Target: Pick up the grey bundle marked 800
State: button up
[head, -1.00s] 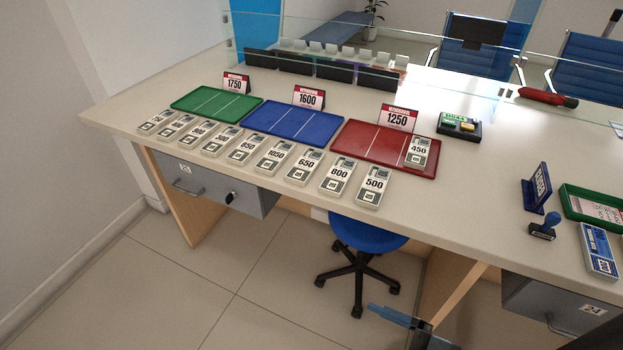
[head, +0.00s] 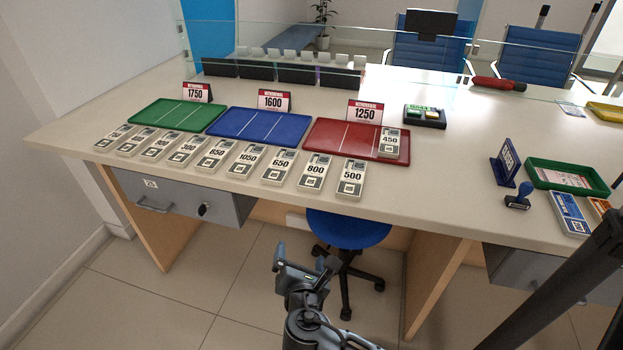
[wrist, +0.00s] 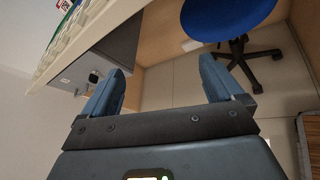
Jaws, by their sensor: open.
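The grey bundle marked 800 (head: 314,172) lies flat in the row of bundles along the counter's front edge. A bundle marked 650 (head: 279,166) lies to its left and one marked 500 (head: 350,178) to its right, with small gaps between. My gripper (head: 304,272) is in front of the counter and below its top, over the floor, apart from every bundle. In the wrist view my gripper (wrist: 165,85) is open, with nothing between its two blue fingers. The 800 mark cannot be made out in the wrist view.
Green (head: 177,115), blue (head: 259,125) and red (head: 340,136) trays lie behind the row, with signs 1750, 1600 and 1250. A bundle marked 450 (head: 390,143) lies in the red tray. A blue stool (head: 348,230) stands below. Counter right of the 500 bundle is clear.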

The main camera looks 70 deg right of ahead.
aim_at(311, 180)
jog(key=w+d+r+g+h, duration=0.1)
jog(key=d+r, duration=0.1)
jog(key=d, duration=0.3)
jog(key=w+d+r+n+g+h, duration=0.1)
jog(key=d+r+g+h, duration=0.1)
jog(key=d, duration=0.3)
jog(key=w+d+r+g+h, duration=0.1)
jog(key=w+d+r+h, duration=0.1)
jog(key=d, duration=0.3)
jog(key=shift+n+g+b, duration=0.3)
jog(key=shift+b, duration=0.05)
jog(key=shift+w+d+f, duration=0.1)
jog(key=shift+w+d, duration=0.05)
jog(key=shift+d, duration=0.7)
jog(key=shift+w+d+f, duration=0.1)
jog(key=shift+w+d, duration=0.05)
jog(key=shift+d, duration=0.75)
jog(key=shift+w+d+f, duration=0.1)
jog(key=shift+w+d, duration=0.05)
jog(key=shift+d, duration=0.7)
jog(key=c, duration=1.1)
jog(key=shift+r, duration=0.15)
